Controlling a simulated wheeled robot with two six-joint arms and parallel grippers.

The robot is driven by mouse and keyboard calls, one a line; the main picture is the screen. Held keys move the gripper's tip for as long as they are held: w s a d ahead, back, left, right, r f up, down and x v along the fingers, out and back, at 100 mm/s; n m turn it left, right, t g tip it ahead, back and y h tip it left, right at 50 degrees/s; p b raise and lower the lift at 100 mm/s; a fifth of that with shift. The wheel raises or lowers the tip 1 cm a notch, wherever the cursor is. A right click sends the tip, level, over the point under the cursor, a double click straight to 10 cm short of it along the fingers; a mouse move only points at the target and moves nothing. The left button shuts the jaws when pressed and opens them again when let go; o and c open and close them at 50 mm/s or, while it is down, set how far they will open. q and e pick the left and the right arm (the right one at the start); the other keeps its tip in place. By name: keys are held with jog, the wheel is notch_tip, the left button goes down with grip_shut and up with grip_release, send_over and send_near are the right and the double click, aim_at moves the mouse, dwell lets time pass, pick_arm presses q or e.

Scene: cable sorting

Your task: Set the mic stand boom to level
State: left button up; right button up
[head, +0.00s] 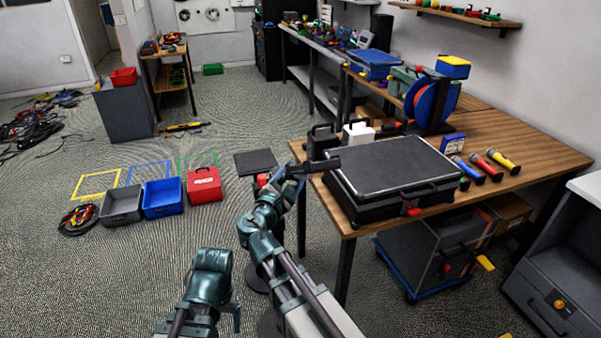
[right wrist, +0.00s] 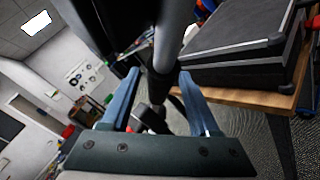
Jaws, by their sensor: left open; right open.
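The mic stand is dark and largely hidden behind my right arm in the head view. Its dark boom (head: 320,165) reaches right toward the black case, and its tilt is hard to judge. My right gripper (head: 289,176) is at the left part of the boom. In the right wrist view my right gripper (right wrist: 158,88) is open, with its blue fingers on both sides of a dark tube of the stand (right wrist: 166,50); contact is not clear. My left gripper (head: 236,318) is low, left of my right arm, partly seen, and apart from the stand.
A black case (head: 390,170) lies on the wooden table (head: 480,200), close right of the boom. Grey (head: 121,206), blue (head: 163,198) and red (head: 205,186) containers stand on the floor at left. A wheeled dolly (head: 430,285) is under the table. Floor at front left is clear.

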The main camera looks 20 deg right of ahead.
grip_shut()
dwell(0.3)
dwell(1.1)
